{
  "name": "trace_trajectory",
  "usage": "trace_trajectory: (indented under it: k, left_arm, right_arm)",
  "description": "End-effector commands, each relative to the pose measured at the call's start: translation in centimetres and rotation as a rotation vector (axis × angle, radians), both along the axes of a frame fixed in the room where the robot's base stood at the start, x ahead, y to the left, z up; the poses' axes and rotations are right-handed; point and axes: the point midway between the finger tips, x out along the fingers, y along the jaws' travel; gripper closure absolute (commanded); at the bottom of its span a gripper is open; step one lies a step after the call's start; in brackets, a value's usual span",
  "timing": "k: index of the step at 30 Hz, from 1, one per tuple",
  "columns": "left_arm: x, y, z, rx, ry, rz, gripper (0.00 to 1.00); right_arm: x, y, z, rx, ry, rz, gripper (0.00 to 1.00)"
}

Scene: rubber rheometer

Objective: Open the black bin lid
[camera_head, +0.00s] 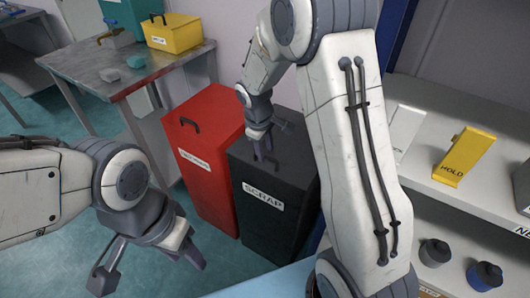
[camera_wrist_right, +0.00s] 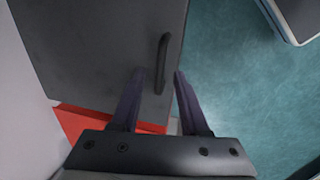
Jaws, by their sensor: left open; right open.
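The black bin (camera_head: 262,218), labelled SCRAP, stands on the floor in the middle of the head view. Its lid (camera_head: 292,152) lies flat and shut on top, partly hidden by my right gripper (camera_head: 262,146). In the right wrist view the dark lid (camera_wrist_right: 85,45) fills the upper left, with its black bar handle (camera_wrist_right: 162,63). My right gripper (camera_wrist_right: 160,75) is open, its fingers on either side of the handle's near part. I cannot tell whether they touch it. My left gripper (camera_head: 152,275) is open and empty above the floor at lower left.
A red bin (camera_head: 193,165) with its own handle stands directly left of the black bin. A metal table (camera_head: 110,72) with a yellow box (camera_head: 172,34) is at upper left. A white shelf (camera_head: 420,170) with a yellow HOLD sign (camera_head: 464,157) and containers is at right.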

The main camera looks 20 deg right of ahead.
Motion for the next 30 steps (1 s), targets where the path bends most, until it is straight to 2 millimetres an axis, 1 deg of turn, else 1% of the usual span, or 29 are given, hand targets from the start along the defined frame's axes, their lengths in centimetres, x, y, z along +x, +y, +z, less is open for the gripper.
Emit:
trace_trajectory:
  k: [1, 4, 12, 13, 14, 15, 16, 30]
  left_arm:
    - [0.0, 0.0, -0.1, 0.0, 0.0, 0.0, 0.5]
    - [0.0, 0.0, -0.14, 0.0, 0.0, 0.0, 0.5]
    - [0.0, 0.0, -0.13, 0.0, 0.0, 0.0, 0.5]
    - [0.0, 0.0, -0.13, 0.0, 0.0, 0.0, 0.5]
    - [0.0, 0.0, -0.13, 0.0, 0.0, 0.0, 0.5]
    - [0.0, 0.0, -0.13, 0.0, 0.0, 0.0, 0.5]
    - [0.0, 0.0, -0.13, 0.0, 0.0, 0.0, 0.5]
    - [0.0, 0.0, -0.13, 0.0, 0.0, 0.0, 0.5]
  right_arm:
    - [0.04, -0.09, -0.52, 0.0, 0.0, 0.0, 0.55]
    - [0.08, -0.16, -0.98, 0.0, 0.0, 0.0, 0.55]
    - [0.11, -0.16, -1.08, 0.001, -0.001, -0.001, 0.55]
    - [0.11, -0.16, -1.07, 0.001, -0.001, -0.001, 0.63]
    - [0.12, -0.15, -1.07, 0.001, -0.001, -0.001, 0.74]
    - [0.12, -0.15, -1.06, 0.001, -0.001, 0.0, 0.9]
    - [0.12, -0.15, -1.06, 0.001, -0.001, -0.001, 1.0]
    - [0.11, -0.13, -1.03, 0.001, -0.001, 0.0, 1.0]
